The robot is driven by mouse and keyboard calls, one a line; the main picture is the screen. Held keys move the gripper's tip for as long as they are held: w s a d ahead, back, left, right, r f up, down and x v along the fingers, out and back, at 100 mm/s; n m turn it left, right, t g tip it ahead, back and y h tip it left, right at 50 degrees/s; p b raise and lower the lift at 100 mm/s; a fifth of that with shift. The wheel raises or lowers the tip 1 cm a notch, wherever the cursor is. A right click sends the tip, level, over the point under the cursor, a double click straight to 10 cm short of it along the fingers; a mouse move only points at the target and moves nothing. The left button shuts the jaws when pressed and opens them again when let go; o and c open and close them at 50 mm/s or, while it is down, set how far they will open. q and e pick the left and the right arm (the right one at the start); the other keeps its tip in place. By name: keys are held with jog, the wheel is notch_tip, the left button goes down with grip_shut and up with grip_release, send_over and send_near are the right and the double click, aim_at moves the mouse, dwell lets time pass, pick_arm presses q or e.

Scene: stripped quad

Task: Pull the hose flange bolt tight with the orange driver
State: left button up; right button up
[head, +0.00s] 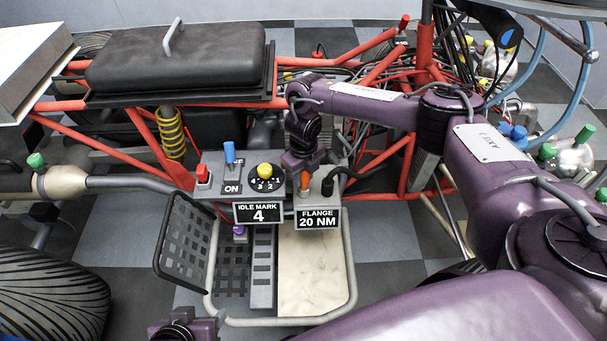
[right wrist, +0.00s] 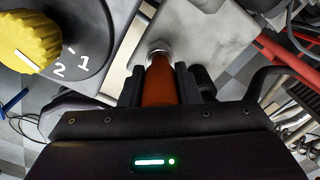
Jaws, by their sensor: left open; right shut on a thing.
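The orange driver (head: 305,181) stands upright at the right part of the grey control panel, just above the black "FLANGE 20 NM" label (head: 317,217). My right gripper (head: 305,172) is shut on its handle from above. In the right wrist view the orange handle (right wrist: 160,82) sits between the two black fingers of the right gripper (right wrist: 160,88). A silver round collar (right wrist: 158,48) shows at the handle's far end against the grey plate. The bolt itself cannot be made out. My left gripper (head: 185,328) shows only partly at the bottom edge; its fingertips are cut off.
Beside the driver are a yellow dial (head: 265,171), a blue switch (head: 230,155) marked ON, and a red button (head: 203,173). An "IDLE MARK 4" label (head: 259,213) hangs below. A black hose (head: 345,174) lies just right of the driver. Red frame tubes surround the panel.

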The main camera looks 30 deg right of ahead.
jog(key=shift+r, duration=0.1)
jog(key=shift+r+p, duration=1.75)
jog(key=shift+r, duration=0.25)
jog(key=shift+r, duration=0.1)
notch_tip(320, 180, up, 4)
jog(key=p, duration=0.3)
